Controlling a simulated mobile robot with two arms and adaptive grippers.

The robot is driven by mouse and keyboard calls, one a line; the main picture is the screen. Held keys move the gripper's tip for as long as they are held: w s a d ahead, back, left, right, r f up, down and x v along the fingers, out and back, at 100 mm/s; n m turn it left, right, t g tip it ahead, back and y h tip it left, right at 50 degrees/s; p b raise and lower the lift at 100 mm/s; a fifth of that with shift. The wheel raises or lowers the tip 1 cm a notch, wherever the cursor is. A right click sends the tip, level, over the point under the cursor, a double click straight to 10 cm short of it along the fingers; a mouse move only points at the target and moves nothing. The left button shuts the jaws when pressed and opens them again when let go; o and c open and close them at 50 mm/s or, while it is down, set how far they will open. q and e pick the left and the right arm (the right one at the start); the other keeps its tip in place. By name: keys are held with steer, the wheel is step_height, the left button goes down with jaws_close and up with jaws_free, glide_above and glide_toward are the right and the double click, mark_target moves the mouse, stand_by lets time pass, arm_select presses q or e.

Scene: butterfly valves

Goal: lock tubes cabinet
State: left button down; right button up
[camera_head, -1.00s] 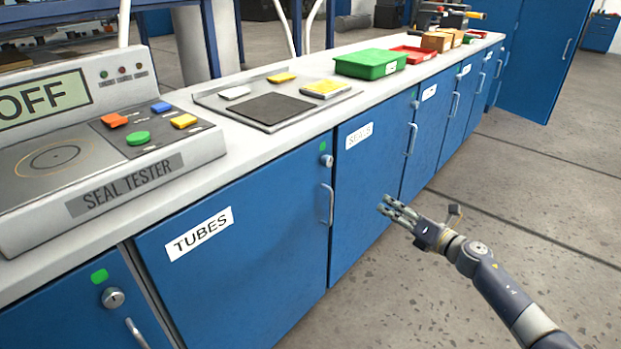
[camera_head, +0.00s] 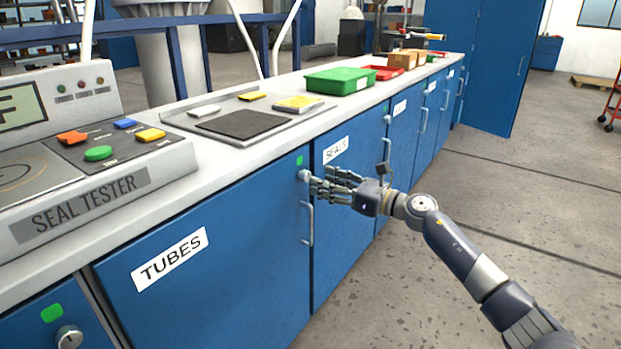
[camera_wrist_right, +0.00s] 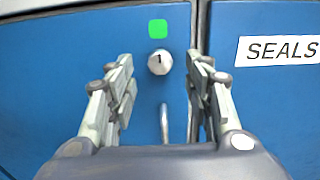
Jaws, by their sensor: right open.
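The blue tubes cabinet (camera_head: 215,265) has a closed door with a white TUBES label (camera_head: 170,259). Its round silver lock knob (camera_head: 304,176) sits at the door's upper right, below a green square light (camera_head: 299,160) and above the bar handle (camera_head: 308,223). My right gripper (camera_head: 318,185) is open, with its fingertips close to the knob. In the right wrist view the knob (camera_wrist_right: 160,62) shows between and beyond the two open fingers, with a small dark mark on its face. I cannot tell whether the fingers touch it. My left gripper is out of view.
The SEALS cabinet (camera_head: 345,190) adjoins on the right. Above the doors, the worktop holds a seal tester (camera_head: 75,160), a flat tray with a dark pad (camera_head: 243,124), a green bin (camera_head: 340,80) and red bins. The floor in front is clear.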

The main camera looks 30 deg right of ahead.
mark_target(308, 176)
steer(key=shift+x, duration=2.55)
steer(key=c, duration=1.1)
